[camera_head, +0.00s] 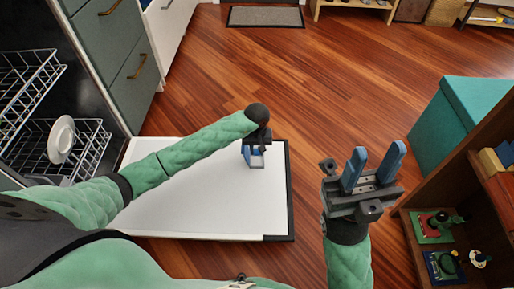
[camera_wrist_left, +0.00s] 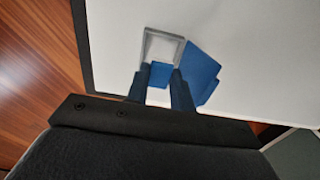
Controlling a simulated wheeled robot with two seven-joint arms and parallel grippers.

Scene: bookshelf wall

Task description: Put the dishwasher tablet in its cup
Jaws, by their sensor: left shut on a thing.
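The cup (camera_wrist_left: 164,46) is a square grey-rimmed pocket on the white inner side of the lowered dishwasher door (camera_head: 190,195); in the head view it is small and mostly hidden by my gripper. A blue flap (camera_wrist_left: 202,72) lies beside it on the right in the wrist view. My left gripper (camera_head: 253,152) points down at the cup, its blue fingers (camera_wrist_left: 160,72) at the cup's near edge. My right gripper (camera_head: 378,153) is open and empty.
The dishwasher racks (camera_head: 85,150) stand at the left, with a white plate (camera_head: 61,139) in the lower one. A teal box (camera_head: 455,120) and a wooden shelf (camera_head: 405,222) with small items stand at the right. The wooden floor (camera_head: 310,90) ahead is clear.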

